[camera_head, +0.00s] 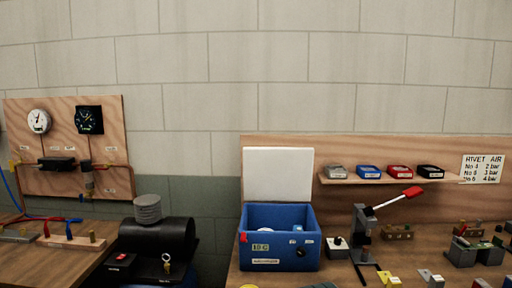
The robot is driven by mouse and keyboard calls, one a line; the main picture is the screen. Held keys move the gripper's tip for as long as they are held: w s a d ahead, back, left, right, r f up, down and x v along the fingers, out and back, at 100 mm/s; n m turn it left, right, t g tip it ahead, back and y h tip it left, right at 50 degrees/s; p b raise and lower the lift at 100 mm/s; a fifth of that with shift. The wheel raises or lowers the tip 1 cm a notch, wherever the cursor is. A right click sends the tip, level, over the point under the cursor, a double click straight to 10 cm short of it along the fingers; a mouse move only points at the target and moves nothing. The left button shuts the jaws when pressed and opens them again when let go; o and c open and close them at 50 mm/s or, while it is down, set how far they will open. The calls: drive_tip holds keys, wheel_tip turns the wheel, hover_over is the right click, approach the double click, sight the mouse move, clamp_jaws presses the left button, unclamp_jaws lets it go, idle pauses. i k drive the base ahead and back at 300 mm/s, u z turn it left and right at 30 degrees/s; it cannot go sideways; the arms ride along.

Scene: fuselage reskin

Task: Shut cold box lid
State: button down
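The cold box (282,257) is a blue open-topped box on the right-hand wooden bench, with small labels and a dark knob on its front. Its white lid (278,175) stands upright at the back edge, so the box is open. A few small pale items show inside, too small to make out. A small red piece is at the box's left front corner. My gripper is not in view.
A lever press (365,235) with a red handle stands right of the box, beside a small white switch box (337,247). A shelf (390,179) with several small coloured boxes hangs behind.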

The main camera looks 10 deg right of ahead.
sight(270, 174)
drive_tip(key=i, duration=0.95)
drive_tip(key=z, duration=0.5)
